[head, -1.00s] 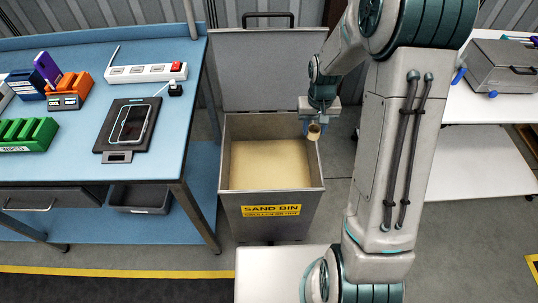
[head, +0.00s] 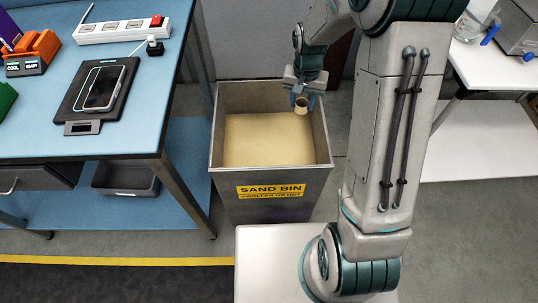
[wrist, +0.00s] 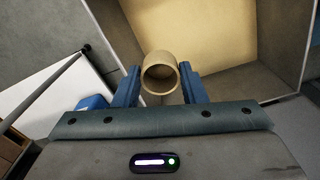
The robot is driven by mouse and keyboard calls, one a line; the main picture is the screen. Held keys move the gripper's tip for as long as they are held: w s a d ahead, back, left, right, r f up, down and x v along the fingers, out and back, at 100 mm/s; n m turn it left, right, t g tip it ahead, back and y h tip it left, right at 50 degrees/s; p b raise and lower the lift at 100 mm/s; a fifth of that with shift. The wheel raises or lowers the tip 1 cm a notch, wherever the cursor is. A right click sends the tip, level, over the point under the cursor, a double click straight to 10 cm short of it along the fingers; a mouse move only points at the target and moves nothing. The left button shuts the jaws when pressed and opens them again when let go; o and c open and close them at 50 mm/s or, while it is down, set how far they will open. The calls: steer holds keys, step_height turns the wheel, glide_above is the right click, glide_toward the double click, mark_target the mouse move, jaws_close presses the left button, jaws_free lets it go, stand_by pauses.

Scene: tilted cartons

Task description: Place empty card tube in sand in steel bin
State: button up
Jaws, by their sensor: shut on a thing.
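The card tube (head: 301,105) is a short tan ring. My gripper (head: 302,101) is shut on it, with a blue finger on each side. In the wrist view the tube (wrist: 160,73) sits between the blue fingers (wrist: 158,88), and its open end faces the camera. The steel bin (head: 272,207) is an open grey box with a yellow "SAND BIN" label. Pale sand (head: 262,142) covers its inside floor. In the head view the tube appears over the bin's back right part. Its exact height above the sand is hard to tell.
A blue workbench (head: 120,140) stands left of the bin, holding a phone on a black pad (head: 98,92) and a white power strip (head: 118,30). A white table (head: 500,70) stands at the right.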

steer(key=a+f+m+b, duration=0.2)
steer(key=f+b, duration=0.6)
steer(key=f, duration=0.1)
steer(key=a+f+m+b, duration=0.2)
steer(key=f+b, duration=0.7)
steer(key=f, duration=0.1)
steer(key=a+f+m+b, duration=0.1)
steer(key=a+f+b, duration=0.1)
steer(key=f+b, duration=0.6)
step_height(320, 180, down, 2)
steer(key=shift+s+a+f+m, duration=0.1)
steer(key=shift+s+f+m, duration=0.05)
steer(key=shift+m, duration=0.25)
steer(key=o, duration=0.5)
steer(key=shift+f+b, duration=0.1)
steer(key=shift+b, duration=0.2)
steer(key=o, duration=0.4)
steer(key=shift+o, duration=0.2)
step_height(320, 180, up, 12)
steer(key=p, duration=0.4)
steer(key=shift+r, duration=0.2)
